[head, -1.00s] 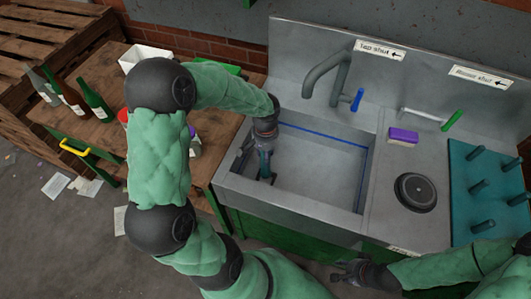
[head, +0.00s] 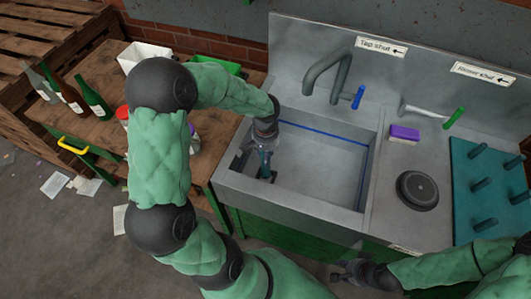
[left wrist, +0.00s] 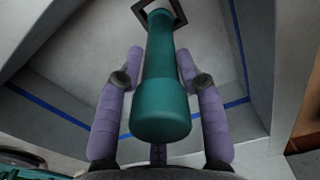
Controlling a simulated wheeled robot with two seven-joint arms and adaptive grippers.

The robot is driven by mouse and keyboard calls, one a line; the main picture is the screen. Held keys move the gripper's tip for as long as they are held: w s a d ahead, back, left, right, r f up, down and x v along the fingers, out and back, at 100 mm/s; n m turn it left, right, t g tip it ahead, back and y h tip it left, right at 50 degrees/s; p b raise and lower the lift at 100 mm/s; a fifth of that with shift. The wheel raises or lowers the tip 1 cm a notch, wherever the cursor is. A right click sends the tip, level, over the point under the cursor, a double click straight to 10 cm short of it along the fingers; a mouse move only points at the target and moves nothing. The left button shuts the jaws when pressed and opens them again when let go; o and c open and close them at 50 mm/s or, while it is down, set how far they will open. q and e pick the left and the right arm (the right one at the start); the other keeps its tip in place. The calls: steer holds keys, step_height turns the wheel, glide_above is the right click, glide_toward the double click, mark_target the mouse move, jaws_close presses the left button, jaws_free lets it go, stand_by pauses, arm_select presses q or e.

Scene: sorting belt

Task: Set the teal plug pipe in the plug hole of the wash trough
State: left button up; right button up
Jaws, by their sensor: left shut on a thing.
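The teal plug pipe (left wrist: 161,85) is between the two purple-padded fingers of my left gripper (left wrist: 156,75). In the left wrist view its near end is wide and rounded. Its far end overlaps the dark square plug hole (left wrist: 178,10) in the trough floor; I cannot tell whether it is in the hole or above it. In the head view my left gripper (head: 266,168) reaches down inside the left part of the wash trough (head: 312,197), and the pipe is mostly hidden. My right gripper (head: 345,272) is low in front of the trough, away from the pipe; its jaw opening is unclear.
A grey tap (head: 328,72) with a blue lever stands behind the trough. To the right are a purple sponge (head: 404,132), a round black disc (head: 417,190) and a teal peg board (head: 480,222). Bottles (head: 92,97) stand on the wooden table at left.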

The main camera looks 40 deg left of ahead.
arm_select(q)
steer(key=shift+f, duration=0.35)
steer(key=shift+f+b, duration=0.65)
steer(key=shift+b, duration=0.05)
steer(key=shift+f+b, duration=0.6)
steer(key=shift+f, duration=0.15)
stand_by(1.0)
steer(key=o, duration=1.1)
steer(key=shift+c, duration=0.2)
step_height(320, 180, up, 12)
steer(key=shift+r, duration=0.1)
